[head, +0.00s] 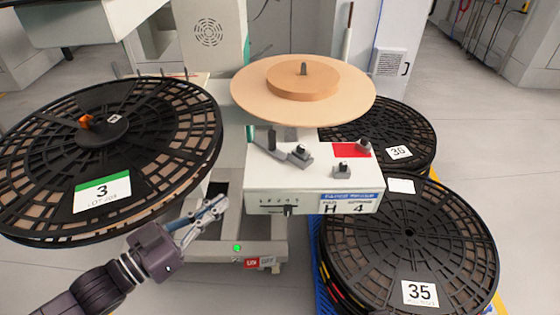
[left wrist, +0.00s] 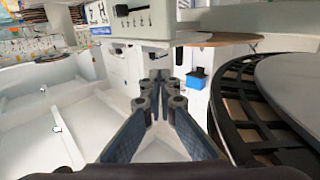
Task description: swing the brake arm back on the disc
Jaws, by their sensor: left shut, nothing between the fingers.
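The tan disc (head: 245,92) lies flat on top of the station, with a smaller thicker disc (head: 303,80) and a grey peg at its centre. Below its front edge, on the white control box (head: 315,185), sits a grey lever with a dark upright end (head: 290,150), which looks like the brake arm. It appears apart from the disc; contact cannot be told. My left gripper (head: 217,206) is shut and empty, left of and below the box front. In the left wrist view its fingers (left wrist: 164,78) meet below the box (left wrist: 130,20), and the disc edge (left wrist: 222,39) shows behind.
A big black reel labelled 3 (head: 158,135) stands close above my left gripper. Stacked reels labelled 35 (head: 455,235) and 30 (head: 425,135) lie at right. The box also carries a red patch (head: 343,150), small knobs (head: 342,170) and a front slider (head: 288,210).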

